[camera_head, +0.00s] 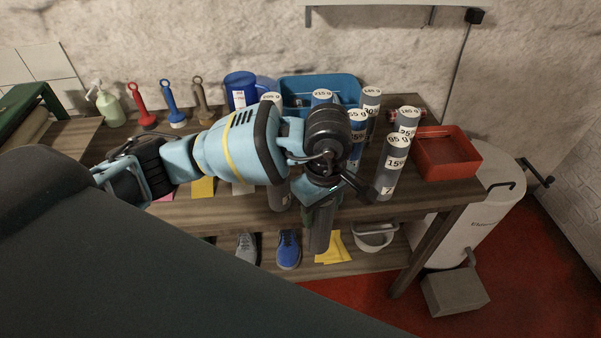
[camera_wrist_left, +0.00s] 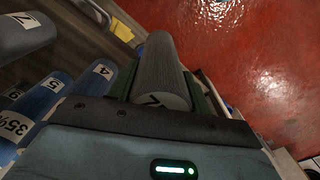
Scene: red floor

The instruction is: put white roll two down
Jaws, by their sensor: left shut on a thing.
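My left gripper (camera_head: 321,205) reaches over the table's front edge, fingers pointing down. It is shut on a grey roll (camera_head: 319,232), which hangs roughly upright in front of the table edge. In the left wrist view the grey roll (camera_wrist_left: 160,62) sits between my green-sided fingers (camera_wrist_left: 163,85), with a white numbered label partly visible at its near end; I cannot read the number surely. Other upright rolls stand on the table: a grey one marked 15% (camera_head: 387,170) and a blue one (camera_head: 357,137) behind my wrist. My right gripper is not in view.
A red tray (camera_head: 420,172) is at the table's right end, a blue bin (camera_head: 345,84) at the back. The lower shelf holds shoes (camera_head: 288,252), yellow cloth (camera_head: 333,250) and a white basin (camera_head: 376,243). A white cylindrical tank (camera_head: 475,215) stands right of the table.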

